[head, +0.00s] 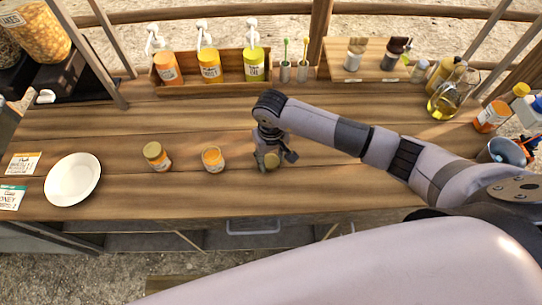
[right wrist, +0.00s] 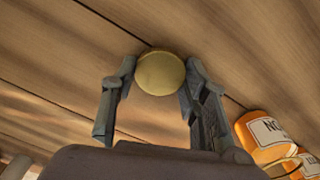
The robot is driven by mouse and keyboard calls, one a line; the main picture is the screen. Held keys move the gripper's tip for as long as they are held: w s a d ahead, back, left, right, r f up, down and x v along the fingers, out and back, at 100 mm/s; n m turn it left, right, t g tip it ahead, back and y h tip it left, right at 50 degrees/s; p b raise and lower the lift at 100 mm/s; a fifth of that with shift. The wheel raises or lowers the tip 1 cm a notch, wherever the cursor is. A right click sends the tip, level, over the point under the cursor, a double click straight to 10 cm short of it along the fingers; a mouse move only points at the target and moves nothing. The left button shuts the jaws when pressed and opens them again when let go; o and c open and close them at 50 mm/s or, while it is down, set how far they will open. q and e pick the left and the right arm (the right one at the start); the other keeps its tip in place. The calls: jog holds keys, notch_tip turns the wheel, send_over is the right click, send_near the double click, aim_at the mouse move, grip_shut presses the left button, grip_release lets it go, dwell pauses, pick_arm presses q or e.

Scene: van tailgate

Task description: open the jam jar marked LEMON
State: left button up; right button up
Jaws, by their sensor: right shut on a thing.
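My right gripper (head: 270,158) is over the middle of the counter. Its fingers are shut on a round gold lid (right wrist: 161,73), which also shows in the head view (head: 272,161). I cannot tell whether a jar is under this lid. Just to its left stands a small orange jar (head: 212,159) whose top looks orange, with no gold lid on it. Further left stands a jar with a gold lid (head: 156,155). I cannot read LEMON on any jar. My left gripper is not in view.
A white plate (head: 73,180) and label cards (head: 23,163) lie at the left. A wooden tray (head: 212,86) with pump bottles stands at the back. An oil jug (head: 445,100) is at the right. The counter's front strip is clear.

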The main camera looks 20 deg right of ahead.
aim_at(271, 160)
jog(key=shift+f, duration=0.2)
jog(key=o, duration=1.3)
jog(key=shift+c, duration=0.2)
jog(key=shift+r, duration=0.15)
jog(key=shift+r, duration=0.2)
notch_tip(271, 160, up, 12)
jog(key=b, duration=0.4)
jog(key=shift+f, duration=0.15)
